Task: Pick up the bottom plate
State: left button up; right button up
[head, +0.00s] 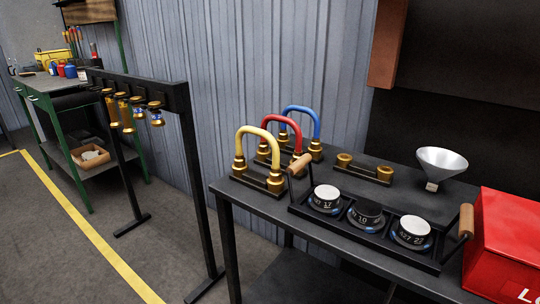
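I cannot single out a bottom plate in the head view. A black tray (288,208) with two upright wooden handles lies on the dark table, at the centre right. It holds three round moulds with printed numbers and blue rings: a left one with a white top (326,198), a middle one with a black top (366,214) and a right one with a white top (412,232). Whatever lies under them is hidden. Neither of my grippers is in view.
Behind the tray stand yellow (257,133), red (282,120) and blue (301,109) hoops on brass-fitted bases. An empty brass-fitted base (364,171), a funnel (441,163) and a red box (503,250) are nearby. A black rack (136,88) and green workbench (40,85) stand left.

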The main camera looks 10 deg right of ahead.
aim_at(412, 233)
jog(key=z, duration=1.35)
jog(key=k+j+u, duration=0.25)
jog(key=k+j, duration=0.2)
jog(key=k, duration=0.05)
